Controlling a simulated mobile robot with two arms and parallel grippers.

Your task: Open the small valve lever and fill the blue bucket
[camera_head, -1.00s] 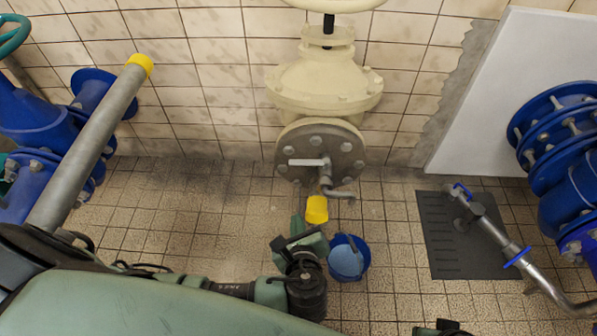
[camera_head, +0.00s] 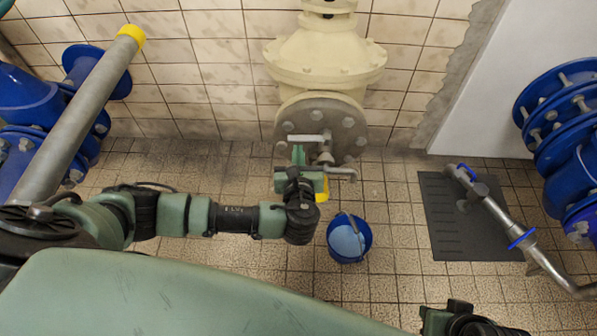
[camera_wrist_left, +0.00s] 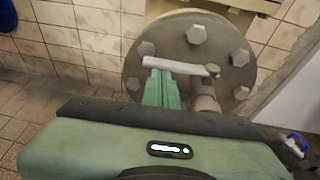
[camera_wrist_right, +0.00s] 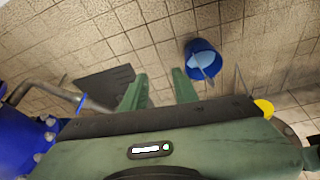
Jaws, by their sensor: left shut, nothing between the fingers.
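The small valve lever (camera_head: 305,138) is a pale bar pointing left from its stem, in front of the grey bolted flange. It also shows in the left wrist view (camera_wrist_left: 182,66). My left gripper (camera_head: 298,156) is shut and empty, its fingertips close by the lever's left part. In the left wrist view its fingers (camera_wrist_left: 160,90) overlap the lever's left end; I cannot tell whether they touch. The blue bucket (camera_head: 363,251) stands upright on the floor, light blue inside, right of my left wrist. My right gripper (camera_wrist_right: 158,88) is open and empty, with the bucket (camera_wrist_right: 190,52) beyond it.
A cream valve body (camera_head: 325,55) stands above the flange (camera_head: 352,122). A yellow piece (camera_head: 322,190) is partly hidden behind my left gripper. A dark floor mat (camera_head: 450,225) with a metal pipe (camera_head: 497,220) lies at right. Blue flanged pipes (camera_head: 560,110) stand far right. Tiled floor between is clear.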

